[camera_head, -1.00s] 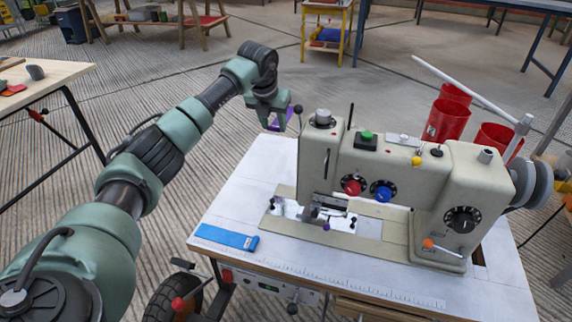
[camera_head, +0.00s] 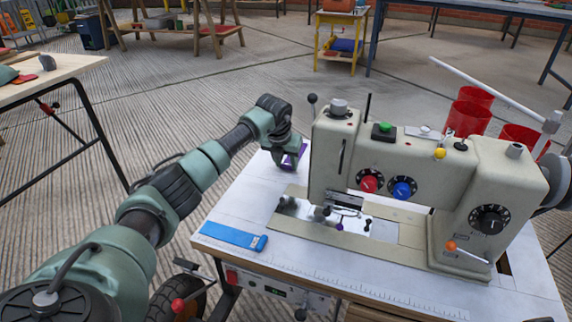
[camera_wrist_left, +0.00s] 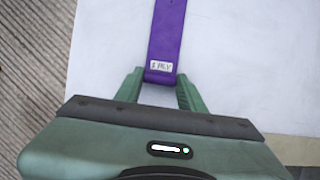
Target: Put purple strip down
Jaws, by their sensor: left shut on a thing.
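The purple strip (camera_wrist_left: 167,32) runs up from between the fingers of my left gripper (camera_wrist_left: 160,82) in the left wrist view. A small white label is on its near end. In the head view my left gripper (camera_head: 288,165) is low over the far left part of the white table (camera_head: 235,200), beside the sewing machine, with the purple strip (camera_head: 293,157) at its fingers. The gripper is shut on the strip. I cannot tell whether the strip touches the table top. My right gripper is not in view.
A cream sewing machine (camera_head: 400,165) stands just right of my left gripper. A blue strip (camera_head: 233,237) lies at the table's front left. Red cups (camera_head: 468,112) stand behind the machine. White table surface is free between the blue strip and my gripper.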

